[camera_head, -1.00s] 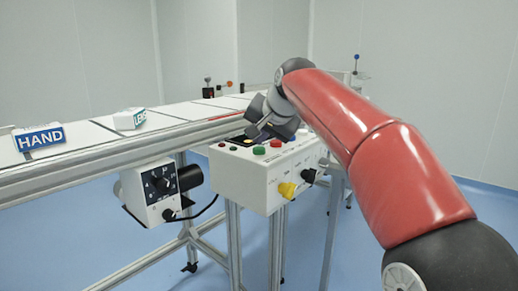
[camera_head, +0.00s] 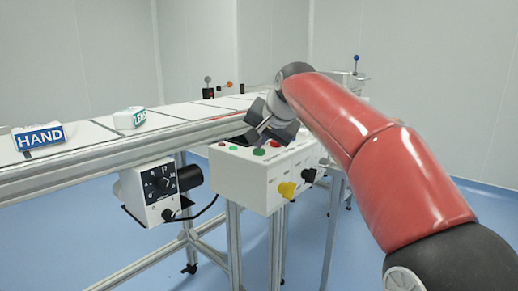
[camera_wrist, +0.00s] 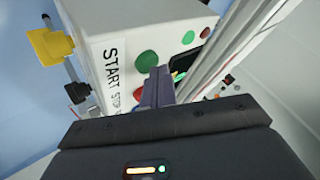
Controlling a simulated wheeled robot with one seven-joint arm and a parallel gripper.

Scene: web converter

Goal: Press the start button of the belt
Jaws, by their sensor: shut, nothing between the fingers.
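My gripper (camera_head: 261,131) is above the box top, tilted down. In the wrist view its shut, empty fingertips (camera_wrist: 160,72) are right beside the green button. I cannot tell whether they touch it.
The belt (camera_head: 95,133) carries a HAND box (camera_head: 38,137) and a LENS box (camera_head: 129,118). Its metal rail (camera_head: 110,152) runs close behind my gripper. A yellow knob (camera_head: 287,190) sticks out of the control box. A dial unit (camera_head: 155,190) hangs below the belt.

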